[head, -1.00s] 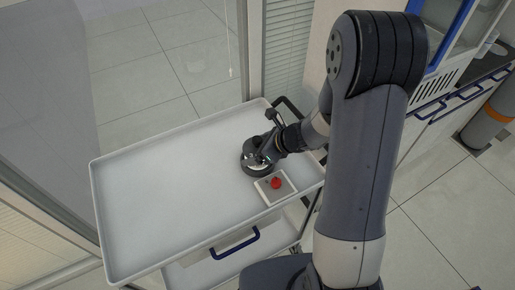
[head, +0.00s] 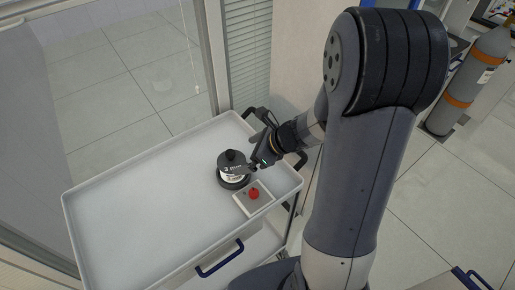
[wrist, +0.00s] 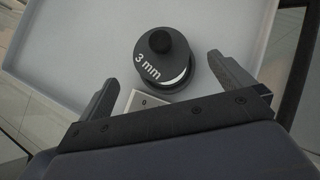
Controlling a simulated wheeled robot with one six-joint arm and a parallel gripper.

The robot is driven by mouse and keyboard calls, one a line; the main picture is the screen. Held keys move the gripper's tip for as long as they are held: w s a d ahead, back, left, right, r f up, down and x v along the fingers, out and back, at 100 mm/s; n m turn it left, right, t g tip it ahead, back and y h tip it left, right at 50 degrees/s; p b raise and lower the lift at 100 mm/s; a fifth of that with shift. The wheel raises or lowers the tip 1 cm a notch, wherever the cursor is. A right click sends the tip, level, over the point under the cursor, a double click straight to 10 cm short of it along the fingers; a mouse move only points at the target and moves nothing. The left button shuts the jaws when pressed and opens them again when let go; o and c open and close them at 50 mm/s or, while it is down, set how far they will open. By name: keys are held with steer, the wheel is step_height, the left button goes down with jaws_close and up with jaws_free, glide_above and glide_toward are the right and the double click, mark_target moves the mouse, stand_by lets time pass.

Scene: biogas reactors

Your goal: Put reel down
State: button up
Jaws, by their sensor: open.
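The reel (head: 233,172) is a dark round spool with a black knob on top and a white band. It stands upright on the grey trolley tray (head: 130,190). In the wrist view the reel (wrist: 163,60) shows "3 mm" lettering and lies just beyond my gripper's fingers. My gripper (wrist: 162,82) is open, with its two fingers spread apart and nothing between the tips that it holds. In the head view my gripper (head: 256,163) is just right of the reel, close to it.
A small white box with a red button (head: 254,194) sits on the tray in front of the reel, near the tray's right edge. The tray's left part is bare. A gas cylinder (head: 470,80) with orange bands stands at the upper right.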

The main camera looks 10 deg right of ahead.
mark_target(233, 161)
steer(key=v, duration=0.3)
steer(key=shift+s+d+r, duration=0.2)
steer(key=shift+d+r, duration=0.05)
steer(key=shift+r, duration=0.05)
stand_by(0.3)
steer(key=b+x, duration=0.1)
steer(key=x, duration=1.2)
steer(key=shift+s+d+f, duration=0.1)
steer(key=shift+d+f, duration=0.05)
steer(key=shift+d, duration=0.05)
steer(key=shift+r, duration=0.4)
steer(key=shift+f, duration=0.15)
